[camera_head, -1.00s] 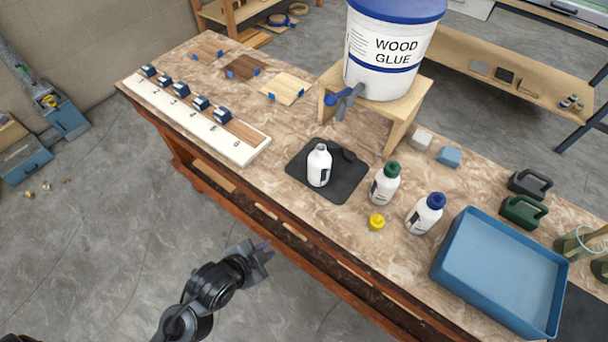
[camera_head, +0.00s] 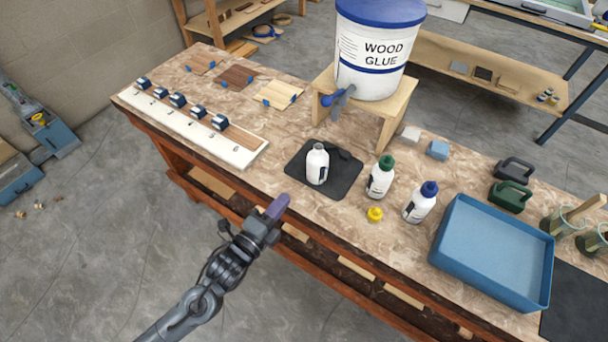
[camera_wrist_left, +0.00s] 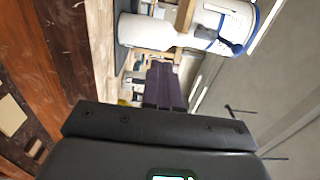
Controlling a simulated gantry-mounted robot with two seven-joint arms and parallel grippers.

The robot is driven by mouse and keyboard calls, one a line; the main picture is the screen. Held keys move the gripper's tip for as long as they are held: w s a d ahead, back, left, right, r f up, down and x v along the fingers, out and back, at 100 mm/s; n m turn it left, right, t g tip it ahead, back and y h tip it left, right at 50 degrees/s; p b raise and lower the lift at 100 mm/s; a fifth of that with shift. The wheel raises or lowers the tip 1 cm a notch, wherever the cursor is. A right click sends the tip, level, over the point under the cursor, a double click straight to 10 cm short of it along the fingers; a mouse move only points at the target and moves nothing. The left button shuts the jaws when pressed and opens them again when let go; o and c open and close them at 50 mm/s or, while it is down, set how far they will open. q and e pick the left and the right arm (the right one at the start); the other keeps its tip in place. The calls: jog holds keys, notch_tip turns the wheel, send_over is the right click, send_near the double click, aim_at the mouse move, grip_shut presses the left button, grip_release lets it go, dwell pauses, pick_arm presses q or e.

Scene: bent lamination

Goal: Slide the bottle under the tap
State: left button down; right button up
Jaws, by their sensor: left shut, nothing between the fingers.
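The open-topped white bottle (camera_head: 317,164) stands upright on the black mat (camera_head: 341,184). The blue-handled tap (camera_head: 338,100) sticks out from the white wood glue bucket (camera_head: 372,58), above and behind the bottle. My left gripper (camera_head: 278,207) is shut and empty, at the table's front edge, in front of the bottle and apart from it. In the left wrist view its purple fingers (camera_wrist_left: 163,86) are together, and the white bottle (camera_wrist_left: 150,32) and the tap (camera_wrist_left: 232,47) lie beyond them. My right gripper is not in view.
A wooden stand (camera_head: 395,120) carries the bucket. A green-capped bottle (camera_head: 380,178), a blue-capped bottle (camera_head: 420,203) and a yellow cap (camera_head: 375,214) stand right of the mat. A blue tray (camera_head: 494,252) lies further right.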

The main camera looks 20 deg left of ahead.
aim_at(310, 167)
pick_arm(q)
jog(key=w, duration=0.3)
jog(key=w+d+b, duration=0.1)
jog(key=w, duration=0.2)
jog(key=w+d+b, duration=0.1)
jog(key=w, duration=0.3)
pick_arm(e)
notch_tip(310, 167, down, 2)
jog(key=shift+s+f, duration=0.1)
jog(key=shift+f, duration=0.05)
